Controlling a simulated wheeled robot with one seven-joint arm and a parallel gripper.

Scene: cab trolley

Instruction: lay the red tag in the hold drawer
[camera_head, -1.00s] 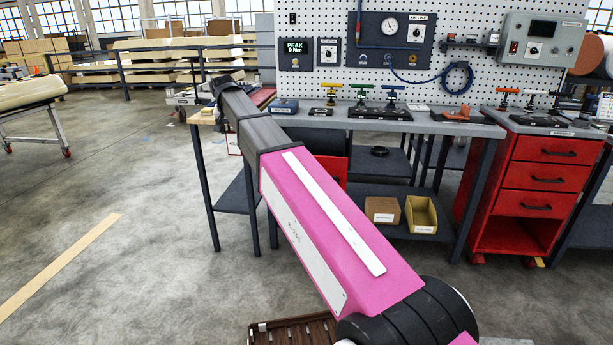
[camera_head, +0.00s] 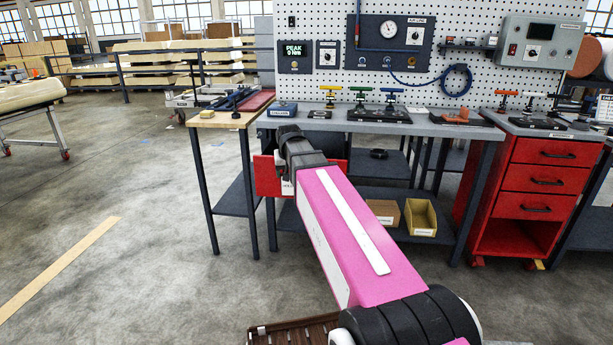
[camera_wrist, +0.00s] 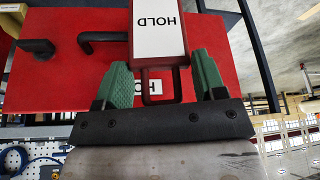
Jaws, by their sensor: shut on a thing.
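The red tag (camera_wrist: 159,28) carries a white face reading HOLD, upside down in the wrist view, and a red loop at its near end. My gripper (camera_wrist: 160,66) has its two green fingers on either side of the tag and is shut on it. Beyond it is the red hold drawer front (camera_wrist: 75,85), with a black handle (camera_wrist: 100,40) and a white label partly hidden behind the loop. In the head view the red drawer (camera_head: 265,176) sits under the bench's left end, and my gripper (camera_head: 281,168) is in front of it. How far the drawer is open I cannot tell.
The workbench (camera_head: 440,128) carries several coloured clamps above the drawer. A wooden-topped side table (camera_head: 215,122) stands close on the left. A lower shelf holds a cardboard box (camera_head: 382,210) and a yellow bin (camera_head: 422,215). A red cabinet (camera_head: 540,180) stands right. The floor at left is open.

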